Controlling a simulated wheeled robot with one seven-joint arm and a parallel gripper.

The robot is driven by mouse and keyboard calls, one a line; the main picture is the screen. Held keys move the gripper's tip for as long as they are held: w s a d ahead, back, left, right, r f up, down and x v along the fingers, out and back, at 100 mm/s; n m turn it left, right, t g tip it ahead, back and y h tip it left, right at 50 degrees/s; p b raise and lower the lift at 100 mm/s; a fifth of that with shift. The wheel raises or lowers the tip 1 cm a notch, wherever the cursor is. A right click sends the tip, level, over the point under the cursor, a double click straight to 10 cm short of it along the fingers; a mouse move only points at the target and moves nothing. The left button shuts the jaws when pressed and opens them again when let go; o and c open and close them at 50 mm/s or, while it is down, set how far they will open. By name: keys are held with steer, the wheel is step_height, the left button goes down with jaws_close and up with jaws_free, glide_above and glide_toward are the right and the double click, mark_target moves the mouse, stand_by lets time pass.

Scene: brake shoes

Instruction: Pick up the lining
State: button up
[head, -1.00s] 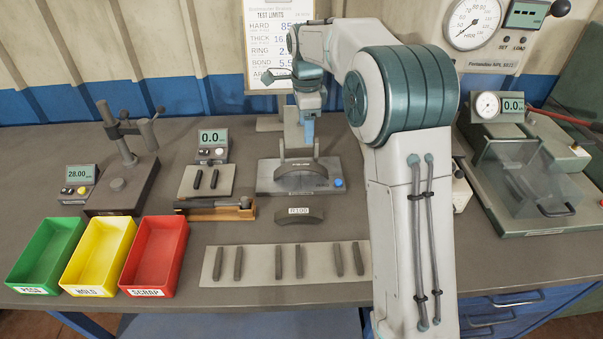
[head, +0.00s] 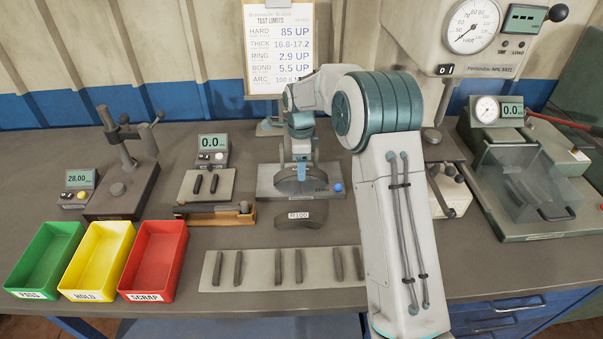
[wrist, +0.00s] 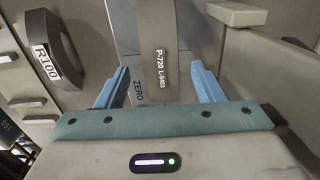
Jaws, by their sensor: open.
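The lining is a dark curved piece (head: 286,187) on the grey fixture plate (head: 330,190) at the back middle of the bench. In the wrist view the lining (wrist: 160,40) bears the marking P-720 L-0403 and lies between my two blue fingers. My gripper (head: 301,172) is over the lining in the head view and hides part of it. In the wrist view my gripper (wrist: 161,88) is open, with a gap between each finger and the lining. Whether the fingertips reach below its top face I cannot tell.
A curved block marked R100 (head: 300,222) lies just in front of the fixture. Several dark bars lie on a pale strip (head: 258,280) at the front. Green (head: 48,246), yellow (head: 97,246) and red (head: 155,246) bins stand at left.

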steer(key=shift+f, duration=1.45)
steer(key=c, duration=1.1)
steer(key=shift+c, duration=0.4)
steer(key=shift+w+r, duration=0.1)
steer(key=shift+r, duration=0.05)
